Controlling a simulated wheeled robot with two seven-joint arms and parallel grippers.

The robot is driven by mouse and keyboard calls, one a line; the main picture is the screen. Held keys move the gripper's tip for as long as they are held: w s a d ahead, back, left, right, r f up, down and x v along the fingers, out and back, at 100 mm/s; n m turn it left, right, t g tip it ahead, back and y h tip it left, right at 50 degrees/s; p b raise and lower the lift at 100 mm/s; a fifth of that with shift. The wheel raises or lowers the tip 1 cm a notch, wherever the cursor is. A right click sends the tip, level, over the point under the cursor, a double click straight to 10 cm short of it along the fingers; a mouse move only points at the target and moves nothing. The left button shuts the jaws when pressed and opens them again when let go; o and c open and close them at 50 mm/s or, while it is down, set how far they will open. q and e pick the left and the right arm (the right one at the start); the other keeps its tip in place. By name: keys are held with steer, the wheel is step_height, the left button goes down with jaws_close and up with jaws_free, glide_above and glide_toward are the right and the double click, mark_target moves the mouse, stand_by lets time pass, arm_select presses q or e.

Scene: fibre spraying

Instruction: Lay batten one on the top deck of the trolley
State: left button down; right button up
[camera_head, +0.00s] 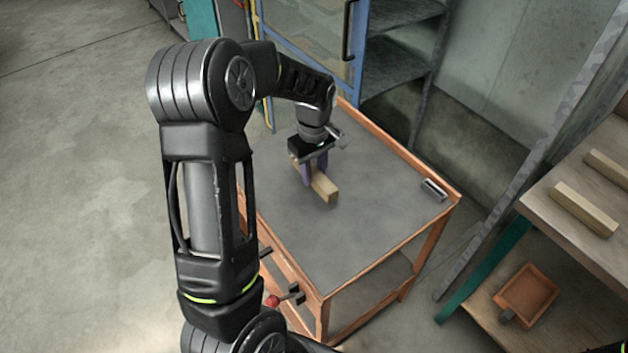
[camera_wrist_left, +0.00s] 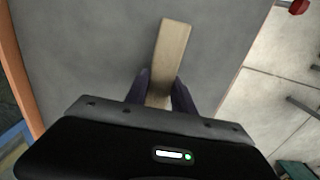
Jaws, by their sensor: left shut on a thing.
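A light wooden batten (camera_head: 323,186) is over the grey top deck of the orange-framed trolley (camera_head: 370,215). My left gripper (camera_head: 307,176) is shut on the batten from above, near the far left part of the deck. In the left wrist view the batten (camera_wrist_left: 170,55) runs out from between the dark fingers (camera_wrist_left: 160,92), with the grey deck (camera_wrist_left: 95,40) behind it. I cannot tell whether the batten touches the deck or hangs just above it. My right gripper does not show.
A small metal object (camera_head: 434,189) lies at the deck's right corner. A wooden bench at the right bears two more battens (camera_head: 585,208), with an orange tray (camera_head: 527,293) on its lower shelf. A blue-framed cabinet door (camera_head: 310,45) stands behind the trolley. Much of the deck is clear.

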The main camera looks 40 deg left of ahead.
mark_target(314, 182)
arm_select(q)
steer(key=shift+f, duration=1.8)
steer(key=shift+f, duration=0.15)
steer(key=c, duration=1.1)
jaws_free()
steer(key=shift+o, duration=0.2)
step_height(314, 182, up, 12)
steer(key=shift+r, duration=0.15)
